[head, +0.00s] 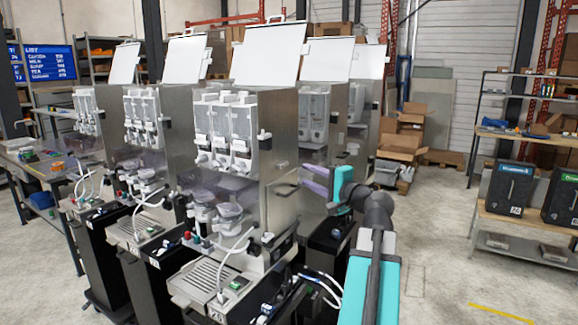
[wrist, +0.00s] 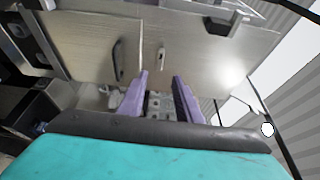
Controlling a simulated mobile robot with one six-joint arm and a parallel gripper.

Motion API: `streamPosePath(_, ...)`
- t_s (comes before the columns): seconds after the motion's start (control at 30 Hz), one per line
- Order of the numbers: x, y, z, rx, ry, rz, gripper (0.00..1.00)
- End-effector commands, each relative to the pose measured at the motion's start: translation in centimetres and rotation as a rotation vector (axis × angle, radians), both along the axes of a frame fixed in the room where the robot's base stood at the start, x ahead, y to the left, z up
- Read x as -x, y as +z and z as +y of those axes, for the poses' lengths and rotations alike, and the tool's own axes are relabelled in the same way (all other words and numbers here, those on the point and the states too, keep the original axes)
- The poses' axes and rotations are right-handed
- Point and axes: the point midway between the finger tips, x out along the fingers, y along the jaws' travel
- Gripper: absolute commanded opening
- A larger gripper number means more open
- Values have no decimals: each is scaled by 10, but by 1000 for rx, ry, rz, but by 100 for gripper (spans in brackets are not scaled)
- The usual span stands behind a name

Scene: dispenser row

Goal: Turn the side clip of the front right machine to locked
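The front right machine (head: 285,145) is a steel cabinet with a raised white lid and clear dispensers on its front. Its side panel also fills the upper wrist view (wrist: 90,40). On that panel sit a small pale fitting (wrist: 162,57), which looks like the side clip, a dark curved handle (wrist: 118,58) and a dark block (wrist: 228,24). In the head view the fitting (head: 283,164) is small and its setting cannot be read. My gripper (head: 304,180) is beside this panel, its purple fingers (wrist: 160,90) apart and empty, not visibly touching the fitting.
Other similar machines stand in a row to the left and behind. Cardboard boxes (head: 402,140) are stacked behind my arm. A shelf with dark containers (head: 508,190) stands at the right. The floor between is clear.

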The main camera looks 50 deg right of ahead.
Motion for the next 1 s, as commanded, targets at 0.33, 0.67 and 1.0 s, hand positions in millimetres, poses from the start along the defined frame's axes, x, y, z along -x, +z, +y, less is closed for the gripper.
streamPosePath(0.33, -51, 2, -8, -2, 3, 2, 31)
streamPosePath(0.67, -96, 2, -15, -1, 3, 2, 31)
streamPosePath(1.0, -114, 0, -16, 0, 2, 1, 31)
